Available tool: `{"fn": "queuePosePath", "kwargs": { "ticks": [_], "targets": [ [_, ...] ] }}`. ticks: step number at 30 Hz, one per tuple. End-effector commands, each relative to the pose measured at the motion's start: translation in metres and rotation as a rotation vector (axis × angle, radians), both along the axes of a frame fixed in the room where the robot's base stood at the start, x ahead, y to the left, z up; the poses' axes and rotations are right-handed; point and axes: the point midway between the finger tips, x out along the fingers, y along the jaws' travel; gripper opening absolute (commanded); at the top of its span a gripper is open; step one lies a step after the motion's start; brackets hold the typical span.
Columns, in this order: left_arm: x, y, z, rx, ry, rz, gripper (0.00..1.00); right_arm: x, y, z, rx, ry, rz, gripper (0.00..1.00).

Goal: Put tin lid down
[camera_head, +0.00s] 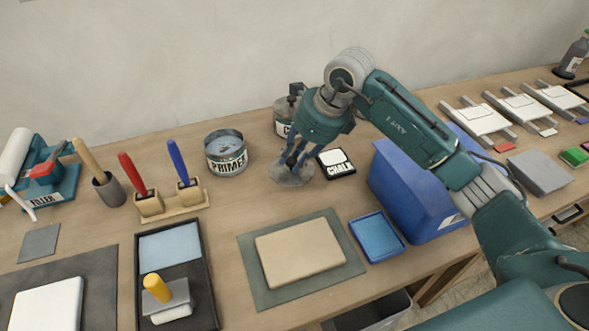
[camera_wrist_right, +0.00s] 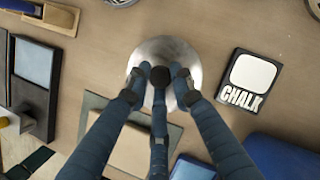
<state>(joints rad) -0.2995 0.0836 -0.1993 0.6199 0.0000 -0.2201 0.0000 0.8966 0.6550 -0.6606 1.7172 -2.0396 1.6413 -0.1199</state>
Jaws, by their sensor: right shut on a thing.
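The tin lid (camera_head: 291,176) is a round grey metal disc at the middle of the bench, right of the open primer tin (camera_head: 226,154). My right gripper (camera_head: 290,160) points down and is shut on the lid's middle. In the right wrist view the fingers of my right gripper (camera_wrist_right: 159,80) close together over the lid (camera_wrist_right: 160,52). The lid appears at or just above the bench top; I cannot tell whether it touches. The primer tin has no lid on it. My left gripper is not in view.
A chalk box (camera_head: 336,162) lies close to the right of the lid. A lidded can (camera_head: 284,121) stands behind. A blue bin (camera_head: 408,195) is to the right, and a beige slab (camera_head: 300,250) on a grey mat is in front. Bare wood lies left of the lid.

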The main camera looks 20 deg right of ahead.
Motion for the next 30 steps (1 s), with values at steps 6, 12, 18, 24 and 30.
{"fn": "queuePosePath", "kwargs": {
  "ticks": [6,12,18,24,30],
  "targets": [
    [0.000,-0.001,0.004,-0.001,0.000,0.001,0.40,0.001,0.001,-0.018,0.001,-0.001,0.000,0.00],
    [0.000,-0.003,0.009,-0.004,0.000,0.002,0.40,0.000,0.001,-0.043,0.002,0.003,-0.001,0.00],
    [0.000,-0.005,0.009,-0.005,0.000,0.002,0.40,0.001,0.000,-0.054,0.001,-0.002,0.000,0.00],
    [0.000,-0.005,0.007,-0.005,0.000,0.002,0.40,0.001,0.000,-0.057,0.001,-0.001,0.000,0.00],
    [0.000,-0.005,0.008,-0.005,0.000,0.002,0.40,0.001,0.000,-0.055,0.001,-0.001,0.000,0.41]
  ]
}}
